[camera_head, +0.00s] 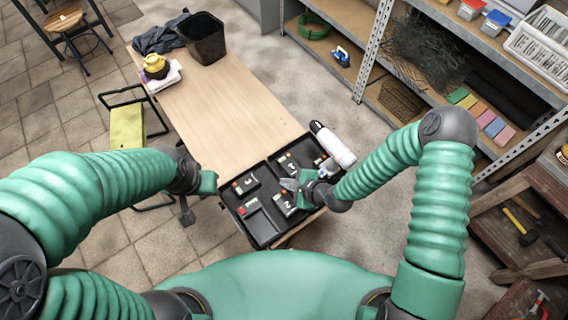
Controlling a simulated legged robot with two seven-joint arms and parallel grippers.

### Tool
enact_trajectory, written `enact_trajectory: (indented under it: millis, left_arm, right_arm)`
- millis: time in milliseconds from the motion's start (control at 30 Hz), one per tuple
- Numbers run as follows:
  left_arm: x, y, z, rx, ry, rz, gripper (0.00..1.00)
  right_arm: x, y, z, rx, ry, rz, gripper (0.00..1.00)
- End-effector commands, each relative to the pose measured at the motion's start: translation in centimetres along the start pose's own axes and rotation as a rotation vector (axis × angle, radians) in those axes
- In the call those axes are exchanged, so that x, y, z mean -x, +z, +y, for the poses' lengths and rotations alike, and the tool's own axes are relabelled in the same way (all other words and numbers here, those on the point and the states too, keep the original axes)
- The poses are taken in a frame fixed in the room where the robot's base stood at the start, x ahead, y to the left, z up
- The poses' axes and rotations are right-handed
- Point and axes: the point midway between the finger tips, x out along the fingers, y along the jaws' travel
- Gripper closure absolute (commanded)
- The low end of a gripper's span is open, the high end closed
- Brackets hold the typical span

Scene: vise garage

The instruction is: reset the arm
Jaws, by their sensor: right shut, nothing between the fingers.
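My right arm comes in from the right. Its gripper (290,185) is shut and empty, over the black tray (262,232) at the near end of the wooden table. My left arm comes in from the left, bent. Its gripper (208,183) is left of the table's near end, apart from the tray; its fingers are too small and turned away to tell open from shut. The tray holds several dark numbered blocks with red and green parts, such as the block marked 2 (284,204). My right gripper hides part of the tray.
The wooden table (222,108) is bare in its middle. A black bin (207,45), dark cloth (160,38) and yellow object (156,66) are at its far end. A white bottle (335,147) lies right of the tray. A metal shelf (372,50) stands on the right, a folding chair (127,126) on the left.

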Motion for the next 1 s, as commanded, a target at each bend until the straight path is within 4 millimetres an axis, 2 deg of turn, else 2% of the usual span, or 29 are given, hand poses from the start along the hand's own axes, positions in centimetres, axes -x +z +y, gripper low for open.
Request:
enact_trajectory:
  millis: [167, 267, 367, 467, 500, 600, 700, 833, 1000]
  left_arm:
    - [0.0, 0.0, 0.0, 0.0, 0.0, 0.0, 1.0]
    - [0.0, 0.0, 0.0, 0.0, 0.0, 0.0, 1.0]
    - [0.0, 0.0, 0.0, 0.0, 0.0, 0.0, 1.0]
    - [0.0, 0.0, 0.0, 0.0, 0.0, 0.0, 1.0]
    - [0.0, 0.0, 0.0, 0.0, 0.0, 0.0, 1.0]
    - [0.0, 0.0, 0.0, 0.0, 0.0, 0.0, 1.0]
    - [0.0, 0.0, 0.0, 0.0, 0.0, 0.0, 1.0]
    - [0.0, 0.0, 0.0, 0.0, 0.0, 0.0, 1.0]
    - [0.0, 0.0, 0.0, 0.0, 0.0, 0.0, 1.0]
  right_arm:
    - [0.3, -0.2, -0.2, 0.036, 0.008, 0.012, 1.0]
    - [2.2, -1.6, -0.6, 0.223, 0.067, 0.073, 1.0]
    - [6.4, -4.0, -1.7, 0.556, 0.191, 0.179, 1.0]
    - [12.5, -5.9, -3.1, 0.895, 0.354, 0.27, 1.0]
    - [15.0, -6.3, -3.5, 1.011, 0.419, 0.292, 1.0]
    - [21.0, -6.3, -4.0, 1.249, 0.561, 0.3, 1.0]
    - [25.2, -5.5, -3.6, 1.407, 0.651, 0.261, 1.0]
    - [27.8, -4.6, -2.9, 1.511, 0.701, 0.206, 1.0]
    - [28.1, -4.4, -2.7, 1.533, 0.712, 0.19, 1.0]
